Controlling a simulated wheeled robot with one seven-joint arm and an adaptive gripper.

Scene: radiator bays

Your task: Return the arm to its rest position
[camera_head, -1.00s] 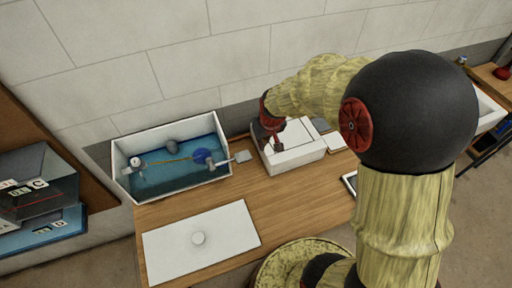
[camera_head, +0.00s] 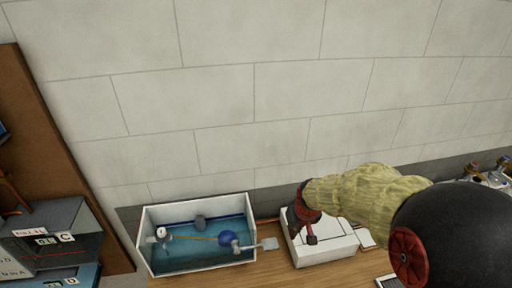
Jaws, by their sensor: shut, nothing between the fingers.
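My arm reaches in from the lower right, with pale yellow sleeves and a black round joint. My gripper (camera_head: 311,238) is small, dark and red. It is shut and empty, and it shows in front of a white box (camera_head: 326,248) on the wooden bench. I cannot tell whether its tips touch the box. The arm hides part of the bench and wall at the right.
A white-walled open tank (camera_head: 149,256) with blue water, a blue ball float and fittings stands left of the box. Grey and blue bins (camera_head: 52,224) sit at the far left by a brown board (camera_head: 62,150). The tiled wall is bare above.

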